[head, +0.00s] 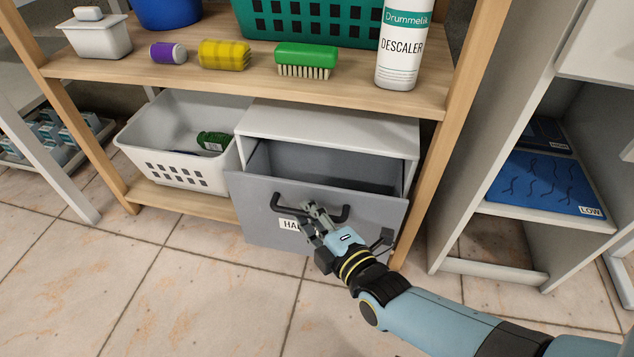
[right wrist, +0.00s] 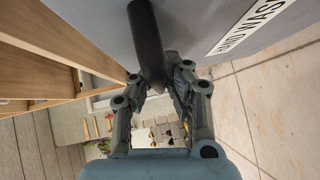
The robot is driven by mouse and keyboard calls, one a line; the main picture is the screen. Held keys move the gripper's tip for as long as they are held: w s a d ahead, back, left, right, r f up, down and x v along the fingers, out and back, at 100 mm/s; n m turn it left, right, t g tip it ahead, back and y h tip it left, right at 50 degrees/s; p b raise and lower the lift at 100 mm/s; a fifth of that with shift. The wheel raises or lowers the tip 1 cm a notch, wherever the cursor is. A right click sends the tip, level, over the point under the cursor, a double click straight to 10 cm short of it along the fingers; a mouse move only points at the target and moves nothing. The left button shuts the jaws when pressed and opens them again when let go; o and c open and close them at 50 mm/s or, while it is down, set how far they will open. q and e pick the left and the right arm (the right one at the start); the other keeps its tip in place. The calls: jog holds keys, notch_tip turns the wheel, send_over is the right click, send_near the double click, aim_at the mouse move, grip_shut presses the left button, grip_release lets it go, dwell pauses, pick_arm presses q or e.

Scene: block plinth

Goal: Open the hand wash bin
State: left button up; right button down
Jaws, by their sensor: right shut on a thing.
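The hand wash bin (head: 256,213) is a grey front with a black bar handle (head: 342,215), set in a white cabinet on the lower shelf. It stands partly pulled out, and its dark inside shows behind the front's top edge. My right gripper (head: 314,213) is shut on the handle and partly covers the white label. In the right wrist view the handle (right wrist: 147,40) runs between the fingers, and the label (right wrist: 250,25) reads HAND WASH. My left gripper is not in view.
A white basket (head: 180,172) with a green item stands left of the bin. A wooden shelf (head: 180,79) above holds brushes and a descaler bottle (head: 402,50). A rack post (head: 435,150) is close on the right. The tiled floor in front is clear.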

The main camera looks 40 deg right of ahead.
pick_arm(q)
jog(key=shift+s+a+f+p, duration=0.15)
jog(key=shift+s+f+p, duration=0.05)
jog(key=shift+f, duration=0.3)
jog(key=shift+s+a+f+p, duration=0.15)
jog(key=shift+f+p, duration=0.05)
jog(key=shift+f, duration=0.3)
pick_arm(e)
jog(key=s+a, duration=0.4)
jog(key=a, duration=0.1)
jog(key=shift+s+a+r, duration=0.15)
jog(key=shift+s+a, duration=0.2)
jog(key=c, duration=1.3)
grip_release()
jog(key=shift+s, duration=0.1)
jog(key=shift+c, duration=0.2)
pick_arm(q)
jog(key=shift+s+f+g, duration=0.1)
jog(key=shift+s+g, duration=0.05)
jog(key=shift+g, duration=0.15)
pick_arm(e)
jog(key=shift+s, duration=0.1)
jog(key=s, duration=0.7)
jog(key=shift+a+r, duration=0.25)
jog(key=shift+r, duration=0.2)
jog(key=shift+s, duration=0.1)
